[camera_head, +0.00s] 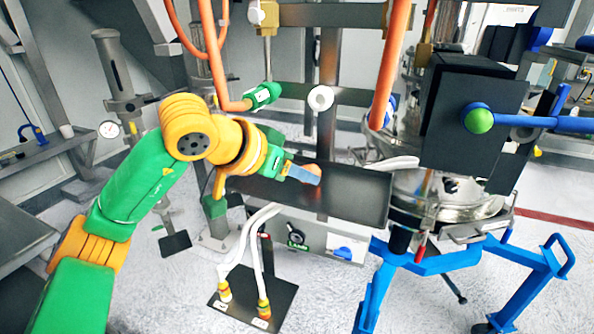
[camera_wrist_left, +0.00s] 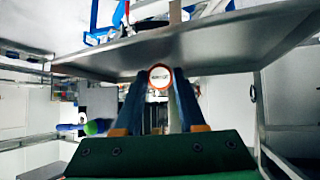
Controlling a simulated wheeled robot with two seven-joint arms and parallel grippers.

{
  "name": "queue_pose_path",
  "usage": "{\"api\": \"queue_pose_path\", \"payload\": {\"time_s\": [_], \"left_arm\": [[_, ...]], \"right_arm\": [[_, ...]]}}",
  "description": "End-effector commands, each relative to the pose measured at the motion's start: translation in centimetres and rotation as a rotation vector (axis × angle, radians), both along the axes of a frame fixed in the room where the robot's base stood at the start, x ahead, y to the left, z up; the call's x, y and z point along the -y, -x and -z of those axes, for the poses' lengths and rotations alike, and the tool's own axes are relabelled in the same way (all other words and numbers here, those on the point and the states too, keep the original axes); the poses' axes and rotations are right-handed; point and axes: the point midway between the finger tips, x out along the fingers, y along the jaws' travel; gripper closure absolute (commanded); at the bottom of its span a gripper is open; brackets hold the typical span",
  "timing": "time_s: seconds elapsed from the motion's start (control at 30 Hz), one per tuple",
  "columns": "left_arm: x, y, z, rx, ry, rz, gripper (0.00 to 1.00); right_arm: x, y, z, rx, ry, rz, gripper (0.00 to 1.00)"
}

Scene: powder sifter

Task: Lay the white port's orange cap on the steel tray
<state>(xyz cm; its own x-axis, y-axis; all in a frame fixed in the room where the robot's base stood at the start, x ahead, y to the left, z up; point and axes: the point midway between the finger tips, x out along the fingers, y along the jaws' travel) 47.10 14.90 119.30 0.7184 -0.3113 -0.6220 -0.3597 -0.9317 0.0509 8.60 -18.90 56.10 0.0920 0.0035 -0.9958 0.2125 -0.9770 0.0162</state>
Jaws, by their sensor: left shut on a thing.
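The orange cap (camera_wrist_left: 160,77), a round piece with a white face and an orange rim, is between my left fingertips in the left wrist view. My left gripper (camera_head: 307,175) is shut on it, with its blue fingers over the steel tray (camera_head: 358,193) in the head view. The tray also shows in the left wrist view (camera_wrist_left: 226,48), close to the cap. I cannot tell whether the cap touches it. In the head view the cap is hard to make out at the fingertips. A white round port (camera_head: 320,98) stands open behind the tray. My right gripper is out of view.
A green-collared fitting (camera_head: 262,95) on an orange pipe is left of the port. Another orange pipe (camera_head: 390,65) hangs above the tray's right part. The steel sifter (camera_head: 440,195) and a black box (camera_head: 470,115) stand right. White hoses (camera_head: 262,220) hang below the tray.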

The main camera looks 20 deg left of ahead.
Motion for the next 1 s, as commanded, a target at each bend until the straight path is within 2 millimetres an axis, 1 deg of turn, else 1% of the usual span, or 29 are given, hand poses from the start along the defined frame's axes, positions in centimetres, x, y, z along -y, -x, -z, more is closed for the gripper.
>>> {"api": "queue_pose_path", "payload": {"time_s": [0.23, 0.27, 0.3, 0.37, 0.67, 0.73, 0.8, 0.9, 1.0], "left_arm": [[0.0, 0.0, 0.0, 0.0, 0.0, 0.0, 1.0], [0.0, 0.0, 0.0, 0.0, 0.0, 0.0, 0.53], [0.0, 0.0, 0.0, 0.0, 0.0, 0.0, 0.42], [0.0, 0.0, 0.0, 0.0, 0.0, 0.0, 0.26], [-0.1, 0.1, -0.1, 0.001, 0.0, 0.0, 0.26], [-0.4, 0.7, -0.6, 0.004, 0.0, -0.002, 0.26], [-0.8, 1.8, -1.4, 0.006, 0.001, -0.002, 0.26], [-1.5, 3.4, -2.8, 0.006, 0.0, -0.001, 0.26], [-2.0, 4.5, -3.9, 0.004, 0.0, -0.002, 0.26]], "right_arm": [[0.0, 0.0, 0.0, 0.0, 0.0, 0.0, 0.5], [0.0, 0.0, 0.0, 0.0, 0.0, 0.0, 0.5], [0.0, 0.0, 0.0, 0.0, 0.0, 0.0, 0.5], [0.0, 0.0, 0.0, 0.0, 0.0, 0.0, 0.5], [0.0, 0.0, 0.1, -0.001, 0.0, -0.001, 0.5], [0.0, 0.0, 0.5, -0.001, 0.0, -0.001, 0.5], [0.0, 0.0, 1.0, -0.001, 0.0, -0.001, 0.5], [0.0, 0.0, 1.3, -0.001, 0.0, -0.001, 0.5], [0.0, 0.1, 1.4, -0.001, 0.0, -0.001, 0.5]]}}
